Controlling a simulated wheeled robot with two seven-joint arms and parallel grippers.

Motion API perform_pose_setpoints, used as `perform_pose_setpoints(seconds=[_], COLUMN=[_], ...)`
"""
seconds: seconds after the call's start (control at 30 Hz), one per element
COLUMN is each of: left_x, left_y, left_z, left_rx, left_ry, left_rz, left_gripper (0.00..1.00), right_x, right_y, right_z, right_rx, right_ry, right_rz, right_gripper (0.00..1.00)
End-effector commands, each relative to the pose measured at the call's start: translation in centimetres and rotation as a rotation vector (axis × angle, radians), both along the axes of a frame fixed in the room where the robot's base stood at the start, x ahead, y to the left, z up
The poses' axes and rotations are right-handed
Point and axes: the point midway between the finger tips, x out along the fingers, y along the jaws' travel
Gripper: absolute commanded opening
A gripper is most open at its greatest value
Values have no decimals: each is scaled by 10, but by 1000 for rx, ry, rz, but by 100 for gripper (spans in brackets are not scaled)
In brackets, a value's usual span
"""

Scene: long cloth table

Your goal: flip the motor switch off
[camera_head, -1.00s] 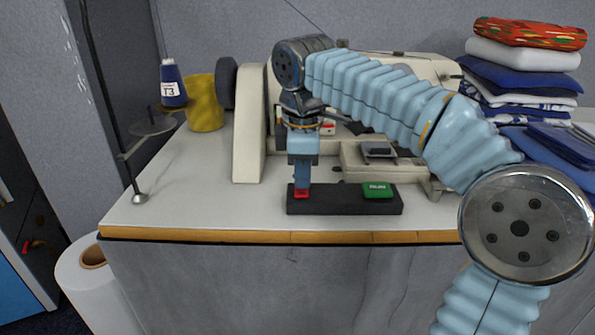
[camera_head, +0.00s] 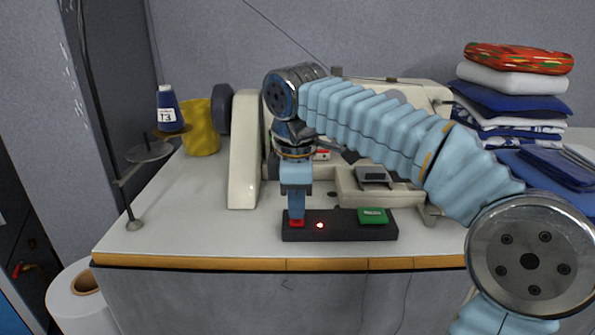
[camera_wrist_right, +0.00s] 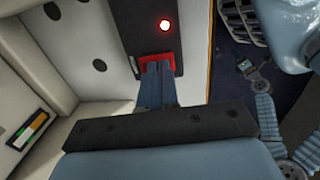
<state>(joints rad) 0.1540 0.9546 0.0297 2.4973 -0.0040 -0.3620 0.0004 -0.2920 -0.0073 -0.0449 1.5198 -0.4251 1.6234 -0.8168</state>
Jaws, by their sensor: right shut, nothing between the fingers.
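The motor switch is a black box (camera_head: 345,234) near the front edge of the table, with a red button (camera_head: 297,224) at its left end and a green button (camera_head: 372,216) at its right. A small red light (camera_head: 319,225) glows between them. My right gripper (camera_head: 296,214) points down, shut and empty, with its fingertips at the red button and partly hiding it. In the right wrist view the closed fingers (camera_wrist_right: 156,72) meet the red button (camera_wrist_right: 145,60), and the light (camera_wrist_right: 165,25) glows beyond. My left gripper is out of view.
A cream sewing machine (camera_head: 244,150) stands behind the switch, partly hidden by my right arm. A thread stand with a blue spool (camera_head: 168,103) and a yellow cone (camera_head: 201,128) are at left. Folded cloth (camera_head: 510,100) is stacked at right. The tabletop's left front is clear.

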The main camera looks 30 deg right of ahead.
Motion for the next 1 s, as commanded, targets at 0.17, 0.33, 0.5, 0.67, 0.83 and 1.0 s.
perform_pose_setpoints(seconds=[0.17,0.33,0.5,0.67,0.83,1.0], left_x=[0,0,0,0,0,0], left_y=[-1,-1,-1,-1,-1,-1], left_z=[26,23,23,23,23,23], left_rx=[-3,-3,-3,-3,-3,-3], left_ry=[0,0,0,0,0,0], left_rz=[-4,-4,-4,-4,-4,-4], left_gripper=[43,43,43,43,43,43], right_x=[-1,-6,-9,-12,-13,-13], right_y=[9,12,15,16,16,16], right_z=[33,70,105,125,132,133], right_rx=[1,1,2,1,0,0], right_ry=[-1,-2,-1,0,1,1], right_rz=[2,1,1,2,1,1], right_gripper=[0,0,0,0,0,0])
